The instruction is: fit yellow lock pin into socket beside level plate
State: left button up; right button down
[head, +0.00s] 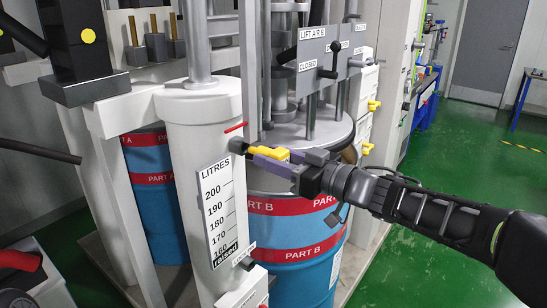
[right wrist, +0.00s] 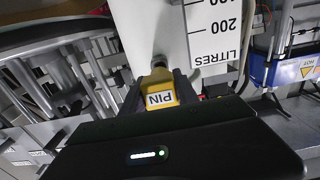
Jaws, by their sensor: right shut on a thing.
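The yellow lock pin (head: 269,152) is held in my right gripper (head: 262,156), level in front of the white cylinder's right side. In the right wrist view the pin (right wrist: 159,92), labelled PIN, sits between the two fingers and points at the cylinder. A dark round socket (head: 237,145) stands out from the cylinder beside the upper right of the level plate (head: 221,207), which is marked LITRES. The plate also shows in the right wrist view (right wrist: 212,35). The pin's tip is close to the socket; I cannot tell whether it has entered. My left gripper is not seen.
The white cylinder (head: 199,118) carries a red pointer (head: 235,127) above the socket. A blue PART B drum (head: 297,235) stands below my right gripper, with a LIFT AIR B panel (head: 325,46) above. Green floor (head: 455,155) is open at the right.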

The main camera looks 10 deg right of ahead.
aim_at(259, 149)
jog(key=shift+p+x, duration=0.7)
jog(key=shift+x, duration=1.2)
dwell(0.4)
jog(key=c, duration=0.8)
grip_release()
jog(key=shift+c, duration=0.2)
jog(key=v, duration=0.7)
jog(key=shift+s+d+b, duration=0.25)
jog(key=shift+s+b, duration=0.1)
jog(key=shift+b, duration=0.1)
